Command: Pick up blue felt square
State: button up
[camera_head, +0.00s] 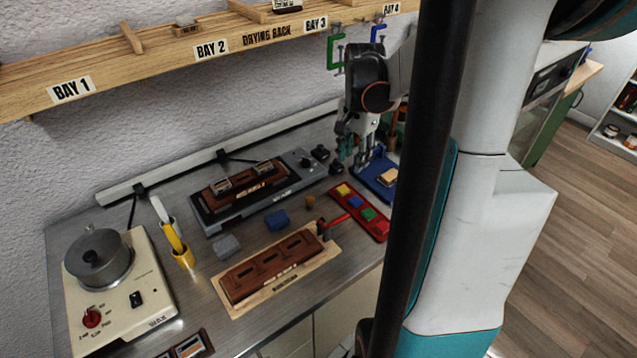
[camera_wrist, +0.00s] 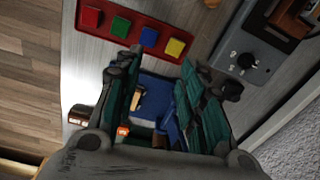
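The blue felt square (camera_head: 355,201) lies in the red tray (camera_head: 337,199) on the bench, between the yellow square (camera_head: 343,189) and the green square (camera_head: 368,213). In the wrist view the blue square (camera_wrist: 149,36) shows fully in the tray's row, between green (camera_wrist: 121,26) and yellow (camera_wrist: 175,47). My gripper (camera_head: 352,160) hangs above the bench, behind the tray in the head view. In the wrist view my gripper (camera_wrist: 160,75) has its fingers wide apart with nothing held between them. The blue square is beyond the fingertips, apart from them.
A blue board (camera_head: 374,188) with a tan block (camera_head: 387,177) is beside the red tray. A brown mould (camera_head: 270,268), blue block (camera_head: 277,220) and grey block (camera_head: 226,246) stand left. The drying rack (camera_head: 210,47) is above.

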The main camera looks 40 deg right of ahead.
jog(key=s+m, duration=0.1)
jog(key=b, duration=0.3)
send_over(357, 200)
jog(key=f, duration=0.9)
jog(key=shift+w+a+f, duration=0.1)
jog(key=shift+w+f, duration=0.1)
jog(key=shift+w, duration=0.05)
jog(key=shift+s+f+b, duration=0.15)
jog(key=shift+f+b, duration=1.15)
jog(key=shift+f, duration=1.4)
jog(key=shift+r, duration=0.1)
jog(key=shift+c, duration=0.3)
jog(key=c, duration=0.4)
